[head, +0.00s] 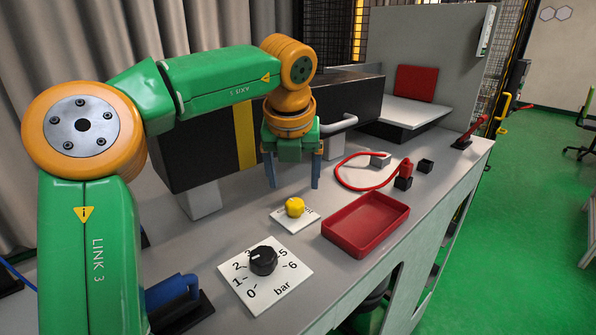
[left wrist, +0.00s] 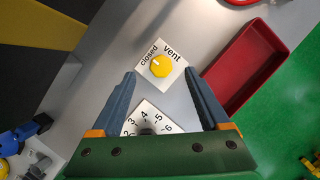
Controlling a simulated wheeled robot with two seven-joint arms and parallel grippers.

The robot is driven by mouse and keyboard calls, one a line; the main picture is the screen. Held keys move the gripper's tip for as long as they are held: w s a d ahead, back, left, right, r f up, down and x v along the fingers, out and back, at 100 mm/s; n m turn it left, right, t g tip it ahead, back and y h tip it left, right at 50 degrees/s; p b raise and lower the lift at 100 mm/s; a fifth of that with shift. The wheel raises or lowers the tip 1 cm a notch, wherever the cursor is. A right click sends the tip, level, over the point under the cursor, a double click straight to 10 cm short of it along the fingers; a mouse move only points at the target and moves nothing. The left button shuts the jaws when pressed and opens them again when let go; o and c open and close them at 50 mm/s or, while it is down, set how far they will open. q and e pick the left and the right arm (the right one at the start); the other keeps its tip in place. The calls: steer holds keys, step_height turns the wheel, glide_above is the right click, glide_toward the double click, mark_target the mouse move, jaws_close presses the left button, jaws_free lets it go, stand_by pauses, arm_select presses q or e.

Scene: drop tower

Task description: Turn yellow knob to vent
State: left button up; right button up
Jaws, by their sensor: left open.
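The yellow knob (head: 295,207) sits on a small white plate (head: 281,218) on the grey bench. In the left wrist view the yellow knob (left wrist: 160,67) has a pale mark that seems to point up-left, toward the word "closed"; "vent" is printed to its upper right. My left gripper (head: 293,186) is open and empty, pointing down above and slightly behind the knob. In the left wrist view the knob lies between and just beyond the fingertips of my left gripper (left wrist: 160,73), apart from them. My right gripper is not in view.
A black dial (head: 263,261) on a white bar-scale plate (head: 237,284) is in front of the knob. A red tray (head: 364,238) lies to its right. A red hose (head: 342,176) and a black box with a yellow stripe (head: 245,135) are behind.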

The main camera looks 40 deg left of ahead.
mark_target(295, 203)
arm_select(q)
steer(key=shift+w+a, duration=0.25)
steer(key=shift+w, duration=0.1)
steer(key=shift+s+d+f, duration=0.1)
steer(key=shift+f, duration=0.3)
steer(key=shift+s+d+f, duration=0.15)
steer(key=shift+s+f, duration=0.05)
steer(key=shift+f, duration=0.35)
steer(key=shift+s+d+f, duration=0.15)
steer(key=shift+f, duration=0.4)
steer(key=x, duration=0.3)
steer(key=shift+w+a+r, duration=0.1)
steer(key=shift+w+a, duration=0.2)
steer(key=shift+w, duration=0.05)
steer(key=shift+s+r, duration=0.1)
steer(key=shift+s, duration=0.1)
steer(key=c, duration=0.7)
jaws_close()
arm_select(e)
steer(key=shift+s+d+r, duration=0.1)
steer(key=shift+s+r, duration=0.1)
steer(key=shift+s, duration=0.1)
